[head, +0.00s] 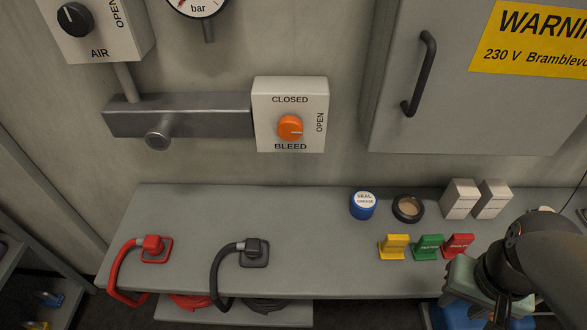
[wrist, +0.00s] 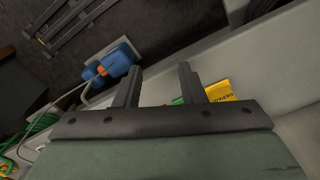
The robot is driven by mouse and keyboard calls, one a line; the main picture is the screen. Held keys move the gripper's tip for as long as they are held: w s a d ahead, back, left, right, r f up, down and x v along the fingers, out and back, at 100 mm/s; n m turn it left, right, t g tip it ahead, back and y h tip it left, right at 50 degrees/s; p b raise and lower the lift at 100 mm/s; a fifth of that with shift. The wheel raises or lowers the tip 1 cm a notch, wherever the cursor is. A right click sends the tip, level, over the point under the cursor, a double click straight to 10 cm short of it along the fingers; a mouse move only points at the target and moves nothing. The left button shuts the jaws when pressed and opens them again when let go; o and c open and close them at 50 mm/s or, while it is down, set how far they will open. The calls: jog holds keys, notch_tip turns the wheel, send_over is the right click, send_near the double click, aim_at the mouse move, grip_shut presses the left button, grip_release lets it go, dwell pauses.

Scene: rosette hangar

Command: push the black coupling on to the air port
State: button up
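The black coupling (head: 254,251) sits in a dark square holder on the grey bench, left of the middle in the head view. Its black hose loops over the bench's front edge. The air port (head: 157,137) is a round metal stub on the front of the grey wall manifold (head: 190,115), with nothing on it. The coupling is not visible in the wrist view.
A red coupling (head: 152,246) with a red hose sits left of the black one. The orange bleed knob (head: 290,128) is right of the manifold. A blue grease tin (head: 363,206), an open tin, pale boxes and coloured tags (head: 394,246) occupy the bench's right. The bench's middle is clear.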

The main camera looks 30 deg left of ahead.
jog(key=shift+o, duration=0.3)
jog(key=o, duration=0.5)
jog(key=w+a+r+n+p, duration=0.1)
jog(key=w+a+r+n, duration=0.25)
jog(key=a, duration=0.55)
jog(key=w+a+r+n+p, duration=0.15)
jog(key=a+n, duration=0.25)
jog(key=a, duration=0.5)
jog(key=s+a+r+n, duration=0.1)
jog(key=s+a+n, duration=0.2)
jog(key=a, duration=0.7)
jog(key=s+a+r+n, duration=0.2)
jog(key=s+a, duration=0.3)
jog(key=a, duration=0.6)
jog(key=shift+a+r+n+p, duration=0.25)
jog(key=shift+n+p, duration=0.15)
jog(key=shift+n, duration=0.45)
